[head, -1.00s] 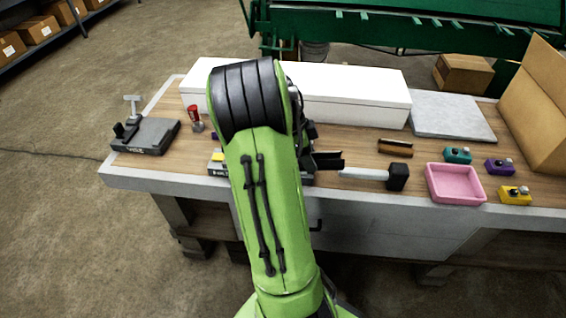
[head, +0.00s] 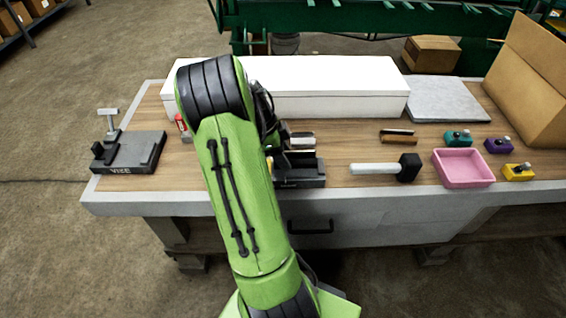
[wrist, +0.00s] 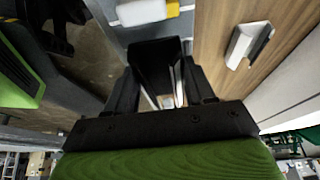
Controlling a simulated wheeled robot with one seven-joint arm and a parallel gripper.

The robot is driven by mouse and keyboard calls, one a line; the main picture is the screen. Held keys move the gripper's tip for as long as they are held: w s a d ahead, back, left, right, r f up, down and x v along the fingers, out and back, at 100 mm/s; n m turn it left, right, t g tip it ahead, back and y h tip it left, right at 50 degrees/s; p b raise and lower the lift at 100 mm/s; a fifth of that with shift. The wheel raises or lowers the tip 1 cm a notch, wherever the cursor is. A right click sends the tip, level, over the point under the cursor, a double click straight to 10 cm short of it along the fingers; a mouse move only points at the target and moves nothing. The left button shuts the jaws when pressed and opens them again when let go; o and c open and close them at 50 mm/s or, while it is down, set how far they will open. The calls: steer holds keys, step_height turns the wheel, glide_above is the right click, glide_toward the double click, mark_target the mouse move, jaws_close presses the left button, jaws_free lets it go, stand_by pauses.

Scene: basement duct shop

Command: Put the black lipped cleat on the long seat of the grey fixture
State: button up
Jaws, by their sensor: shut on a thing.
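My gripper (wrist: 160,78) is shut on the black lipped cleat (wrist: 155,53), which spans between the fingers in the wrist view. In the head view my arm hides most of the gripper. The grey fixture (head: 304,181), dark with a label on its front, stands near the table's front edge just right of my arm. Its left part is behind the arm. Dark and pale parts show just above and behind it, and I cannot tell cleat from seat there. Whether the cleat touches the fixture is not clear.
A vise (head: 130,160) stands at the left. A mallet (head: 407,168), a brown-and-black piece (head: 397,137) and a pink tray (head: 463,183) lie to the right. A long white box (head: 340,105) stands behind. Bare wood lies between the fixture and the mallet.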

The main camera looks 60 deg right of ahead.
step_height(320, 180, down, 3)
steer(key=shift+w+r, duration=0.1)
steer(key=shift+r, duration=0.2)
steer(key=o, duration=0.6)
steer(key=shift+f+b, duration=0.2)
steer(key=shift+b, duration=0.15)
steer(key=o, duration=0.5)
steer(key=shift+c, duration=0.2)
steer(key=shift+r, duration=0.1)
steer(key=shift+r+p, duration=0.35)
steer(key=p+v, duration=0.2)
steer(key=v, duration=0.9)
steer(key=shift+w+r+p, duration=0.2)
steer(key=shift+r+p, duration=0.05)
steer(key=shift+p, duration=0.15)
